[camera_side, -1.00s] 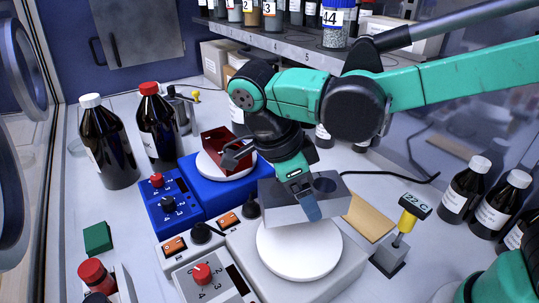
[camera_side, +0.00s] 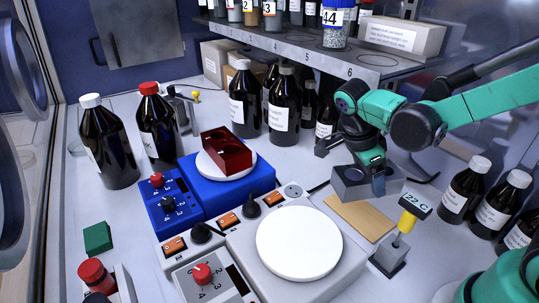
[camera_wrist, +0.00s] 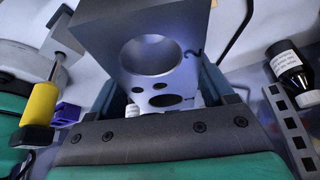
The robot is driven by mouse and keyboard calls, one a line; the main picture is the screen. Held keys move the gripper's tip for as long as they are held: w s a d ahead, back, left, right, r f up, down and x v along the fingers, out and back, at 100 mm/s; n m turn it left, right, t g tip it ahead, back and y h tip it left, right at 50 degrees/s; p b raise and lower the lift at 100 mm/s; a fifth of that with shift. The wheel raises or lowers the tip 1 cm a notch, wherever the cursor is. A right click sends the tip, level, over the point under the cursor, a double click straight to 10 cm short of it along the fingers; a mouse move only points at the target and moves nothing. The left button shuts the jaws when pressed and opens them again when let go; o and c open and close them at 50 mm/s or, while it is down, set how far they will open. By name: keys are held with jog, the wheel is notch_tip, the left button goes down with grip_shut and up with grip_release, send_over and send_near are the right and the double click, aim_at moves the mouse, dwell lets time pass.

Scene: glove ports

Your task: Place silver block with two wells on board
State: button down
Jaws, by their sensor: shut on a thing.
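The silver block with two wells (camera_side: 352,186) is held in my gripper (camera_side: 370,172), which is shut on it. In the side view the block is over or at the far edge of the tan board (camera_side: 362,217); I cannot tell whether it touches the board. In the wrist view the block (camera_wrist: 105,25) fills the space between the fingers, with a large round well and smaller holes facing me. The front part of the board is bare.
A grey hotplate with a bare white round top (camera_side: 299,243) stands left of the board. A yellow-handled thermometer (camera_side: 407,221) stands at its right. Dark bottles (camera_side: 466,187) are farther right. A blue hotplate (camera_side: 230,196) carries a red block (camera_side: 228,153).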

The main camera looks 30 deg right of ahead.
aim_at(365, 211)
notch_tip(365, 211, down, 6)
jog(key=shift+r, duration=0.1)
jog(key=shift+d+f, duration=0.15)
jog(key=shift+f, duration=0.3)
jog(key=shift+f, duration=0.1)
grip_release()
